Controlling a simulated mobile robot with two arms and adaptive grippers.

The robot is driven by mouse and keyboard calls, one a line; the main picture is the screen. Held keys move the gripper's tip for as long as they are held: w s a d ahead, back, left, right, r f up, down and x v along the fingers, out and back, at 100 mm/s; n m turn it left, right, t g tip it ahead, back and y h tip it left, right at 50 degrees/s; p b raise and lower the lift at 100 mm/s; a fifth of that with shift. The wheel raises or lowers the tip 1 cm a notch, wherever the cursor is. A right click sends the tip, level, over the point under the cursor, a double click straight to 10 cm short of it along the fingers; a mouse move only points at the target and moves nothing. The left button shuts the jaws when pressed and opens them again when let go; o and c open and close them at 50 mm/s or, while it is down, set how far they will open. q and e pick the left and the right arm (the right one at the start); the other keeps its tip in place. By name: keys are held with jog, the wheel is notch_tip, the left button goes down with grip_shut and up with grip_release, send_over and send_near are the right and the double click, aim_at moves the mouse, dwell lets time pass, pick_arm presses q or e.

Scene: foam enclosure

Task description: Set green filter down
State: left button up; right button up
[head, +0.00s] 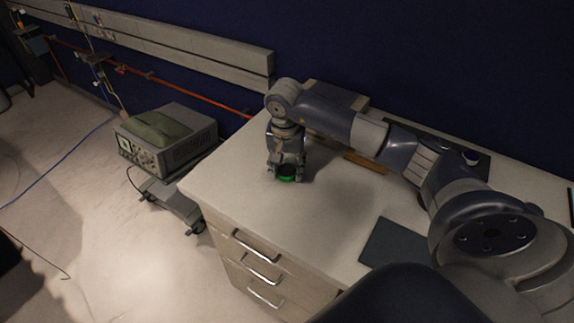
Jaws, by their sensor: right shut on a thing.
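The green filter (287,179) is a small round green-rimmed disc at the left part of the white cabinet top (327,218). My right gripper (286,172) points down over it and is shut on it. The filter is at or very close to the tabletop; I cannot tell whether it touches. The gripper's fingers hide part of the filter. My left gripper is not in view.
A dark flat mat (393,243) lies near the front edge of the top. A grey instrument (168,138) stands on a low cart to the left. The top around the gripper is clear.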

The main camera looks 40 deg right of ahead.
jog(key=shift+f, duration=0.4)
jog(key=shift+f, duration=0.15)
jog(key=o, duration=1.1)
jog(key=shift+c, duration=0.2)
